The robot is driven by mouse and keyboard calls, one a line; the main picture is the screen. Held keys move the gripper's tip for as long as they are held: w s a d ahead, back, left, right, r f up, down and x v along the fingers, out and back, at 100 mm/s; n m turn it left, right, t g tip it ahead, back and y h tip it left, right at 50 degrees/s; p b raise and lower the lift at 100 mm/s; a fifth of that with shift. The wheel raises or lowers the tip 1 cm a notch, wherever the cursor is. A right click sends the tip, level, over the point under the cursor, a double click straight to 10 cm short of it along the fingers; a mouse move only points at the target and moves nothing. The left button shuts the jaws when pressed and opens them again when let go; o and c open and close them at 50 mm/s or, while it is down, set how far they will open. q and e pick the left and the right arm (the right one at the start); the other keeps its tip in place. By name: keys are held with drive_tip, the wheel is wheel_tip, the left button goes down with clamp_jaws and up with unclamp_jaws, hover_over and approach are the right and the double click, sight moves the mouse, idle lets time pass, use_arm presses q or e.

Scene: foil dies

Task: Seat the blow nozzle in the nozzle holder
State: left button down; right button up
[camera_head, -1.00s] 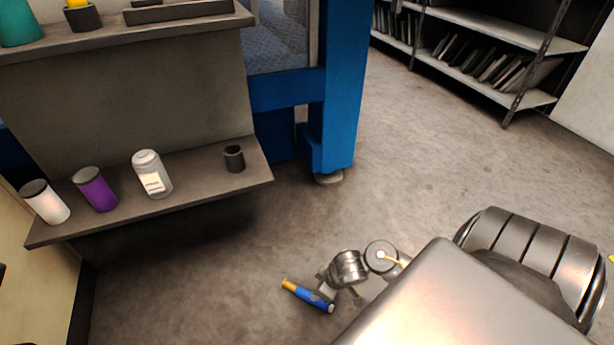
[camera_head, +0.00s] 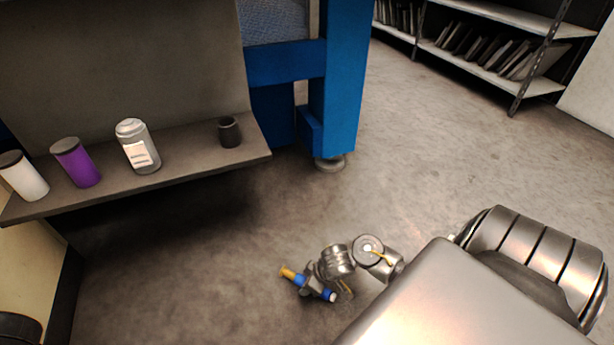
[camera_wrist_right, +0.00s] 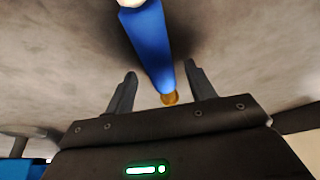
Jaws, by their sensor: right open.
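The blow nozzle (camera_head: 326,295) is a blue rod with an orange end and a white end, low at the bottom centre of the head view, apparently on the floor. My right gripper (camera_head: 308,284) is at it and hides part of its middle. In the right wrist view the nozzle (camera_wrist_right: 151,45) runs between the open fingers of the right gripper (camera_wrist_right: 160,73), its orange end towards the palm. Contact cannot be told. A small dark open cup (camera_head: 229,133), apparently the nozzle holder, stands upright on the shelf's right end. My left gripper is not in view.
On the shelf (camera_head: 195,163) stand a white cylinder (camera_head: 25,180), a purple cylinder (camera_head: 78,165) and a labelled grey-white bottle (camera_head: 138,148). A blue frame leg (camera_head: 340,90) rises beside the shelf. A bookshelf (camera_head: 490,75) is at the back right. The floor between is clear.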

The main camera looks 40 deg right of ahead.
drive_tip(key=shift+w+a+f, duration=0.1)
drive_tip(key=shift+w+f, duration=0.15)
drive_tip(key=shift+f, duration=0.4)
drive_tip(key=shift+f, duration=0.1)
drive_tip(key=c, duration=1.1)
clamp_jaws()
drive_tip(key=shift+r, duration=0.2)
